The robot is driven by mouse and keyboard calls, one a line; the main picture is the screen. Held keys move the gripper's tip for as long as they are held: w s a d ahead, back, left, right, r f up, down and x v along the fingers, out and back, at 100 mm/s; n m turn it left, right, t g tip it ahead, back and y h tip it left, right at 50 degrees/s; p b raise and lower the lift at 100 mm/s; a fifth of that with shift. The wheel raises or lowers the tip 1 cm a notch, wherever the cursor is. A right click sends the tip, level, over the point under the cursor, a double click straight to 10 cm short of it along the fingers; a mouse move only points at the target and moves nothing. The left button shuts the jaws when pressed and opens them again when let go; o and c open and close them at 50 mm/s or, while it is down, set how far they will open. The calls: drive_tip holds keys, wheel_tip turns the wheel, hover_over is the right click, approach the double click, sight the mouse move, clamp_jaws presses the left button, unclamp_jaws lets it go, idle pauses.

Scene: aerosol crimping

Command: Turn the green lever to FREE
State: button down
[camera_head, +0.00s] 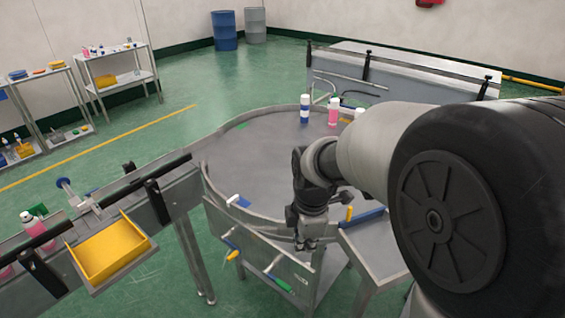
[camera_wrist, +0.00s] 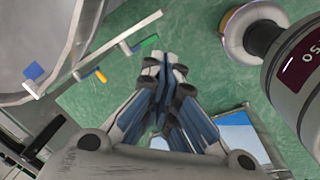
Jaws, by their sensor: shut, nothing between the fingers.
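The front panel (camera_head: 256,262) of the round grey table carries small levers. A green part, apparently the green lever (camera_wrist: 149,42), shows at the far end of the panel edge in the wrist view. In the head view, only a small green patch (camera_head: 285,284) shows low on the panel; its setting and any FREE marking cannot be read. A yellow lever (camera_head: 232,256) sticks out at the panel's left; it also shows in the wrist view (camera_wrist: 100,75). My gripper (camera_head: 305,242) is shut and empty above the panel's right part. In the wrist view its fingertips (camera_wrist: 170,64) appear apart from the green part.
The round table (camera_head: 245,165) holds bottles (camera_head: 305,108) at the back. A side table (camera_head: 372,250) with a blue item stands right of my gripper. A yellow bin (camera_head: 110,250) hangs on the left conveyor. Green floor is open in front of the panel.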

sight(281, 282)
drive_tip(key=w+a+f+n, duration=0.1)
drive_tip(key=f+n, duration=0.2)
drive_tip(key=f, duration=0.4)
drive_tip(key=w+a+f+n+g, duration=0.1)
drive_tip(key=a+f+n, duration=0.1)
drive_tip(key=f, duration=0.6)
drive_tip(key=w+a+f+n, duration=0.1)
drive_tip(key=a+f+n, duration=0.1)
drive_tip(key=f, duration=0.6)
drive_tip(key=shift+w+a+f+n, duration=0.15)
drive_tip(key=shift+w+a+n, duration=0.15)
drive_tip(key=shift+n, duration=0.5)
drive_tip(key=shift+f+b, duration=0.3)
